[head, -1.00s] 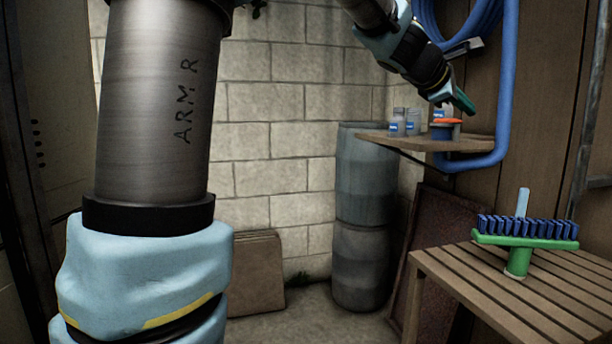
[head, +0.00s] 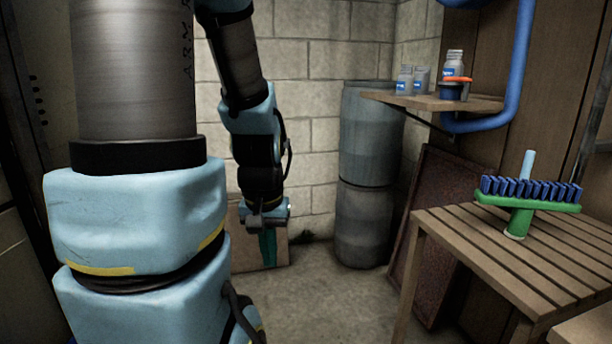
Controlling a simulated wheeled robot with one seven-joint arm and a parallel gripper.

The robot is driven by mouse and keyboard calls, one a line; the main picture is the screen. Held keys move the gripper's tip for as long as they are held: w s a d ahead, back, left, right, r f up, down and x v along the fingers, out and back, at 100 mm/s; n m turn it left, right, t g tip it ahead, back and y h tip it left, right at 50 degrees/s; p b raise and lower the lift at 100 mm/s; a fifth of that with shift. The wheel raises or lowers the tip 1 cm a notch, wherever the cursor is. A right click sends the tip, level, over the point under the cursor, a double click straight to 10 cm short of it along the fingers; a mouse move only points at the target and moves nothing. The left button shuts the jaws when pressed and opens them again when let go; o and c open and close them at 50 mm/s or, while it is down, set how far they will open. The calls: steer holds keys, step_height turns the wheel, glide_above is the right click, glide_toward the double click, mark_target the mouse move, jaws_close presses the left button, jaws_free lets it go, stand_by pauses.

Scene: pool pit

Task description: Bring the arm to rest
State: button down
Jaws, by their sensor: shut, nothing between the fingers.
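My arm hangs folded in the left half of the head view, its large grey and light-blue links close to the camera. My gripper (head: 268,246) hangs at the end of the forearm, pointing down, with teal fingers that are shut and hold nothing. It is in front of a brown board leaning on the block wall, left of the barrels, and touches nothing that I can see.
A wooden shelf (head: 430,101) at right holds several small bottles (head: 404,80) and a dark blue cup (head: 452,91) with an orange item on it. A slatted table (head: 462,236) bears a green brush (head: 527,201) with blue bristles. Grey-blue barrels (head: 364,150) stand in the corner. Floor between is clear.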

step_height(320, 180, up, 22)
steer(key=p, duration=1.9)
steer(key=shift+w+f+p, duration=0.15)
steer(key=shift+w+p, duration=0.05)
steer(key=shift+p, duration=0.15)
